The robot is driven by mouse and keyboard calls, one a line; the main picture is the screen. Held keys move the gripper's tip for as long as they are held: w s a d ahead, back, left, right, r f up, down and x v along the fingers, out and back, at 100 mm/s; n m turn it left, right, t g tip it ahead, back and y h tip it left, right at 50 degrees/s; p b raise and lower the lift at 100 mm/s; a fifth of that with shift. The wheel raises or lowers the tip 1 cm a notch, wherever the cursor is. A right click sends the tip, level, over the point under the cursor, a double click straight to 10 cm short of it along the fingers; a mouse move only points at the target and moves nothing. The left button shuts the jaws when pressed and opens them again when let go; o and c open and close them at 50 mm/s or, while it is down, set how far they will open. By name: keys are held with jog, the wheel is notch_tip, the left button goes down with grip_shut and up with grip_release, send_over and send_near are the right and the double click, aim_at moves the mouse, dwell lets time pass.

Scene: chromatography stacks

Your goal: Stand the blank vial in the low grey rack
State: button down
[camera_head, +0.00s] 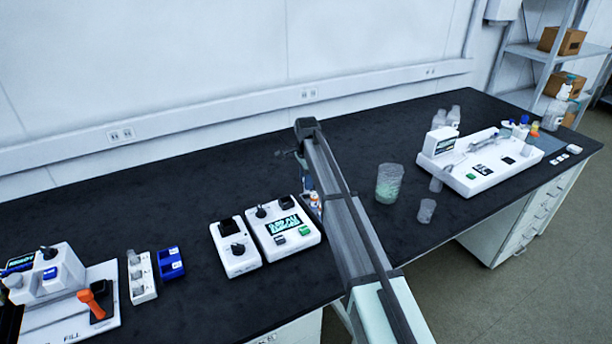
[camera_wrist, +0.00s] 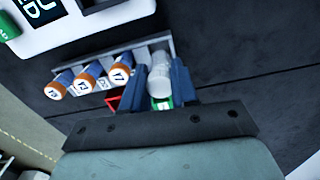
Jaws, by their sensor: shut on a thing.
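My gripper (camera_wrist: 160,84) is shut on a clear vial with a whitish, see-through top (camera_wrist: 160,72); a green and white patch shows at its near end. The low grey rack (camera_wrist: 158,39) lies just beyond the fingers in the wrist view. It holds three vials with white, marked tops and orange and blue bands (camera_wrist: 90,73) in a row to the left of my gripper. The held vial overlaps the rack's right end; I cannot tell whether it is in a slot or above it. In the head view my arm hides most of the rack area.
White devices with displays (camera_head: 285,228) stand left of my arm. A blue holder (camera_head: 170,262) and a white holder with vials (camera_head: 141,277) are farther left. A beaker (camera_head: 389,184) and a small cup (camera_head: 426,211) stand to the right. The dark bench behind is clear.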

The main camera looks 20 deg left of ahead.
aim_at(306, 193)
jog(key=shift+f, duration=0.45)
jog(key=shift+f, duration=1.4)
dwell(1.0)
jog(key=c, duration=0.8)
grip_release()
jog(key=shift+r, duration=0.1)
jog(key=shift+r, duration=3.9)
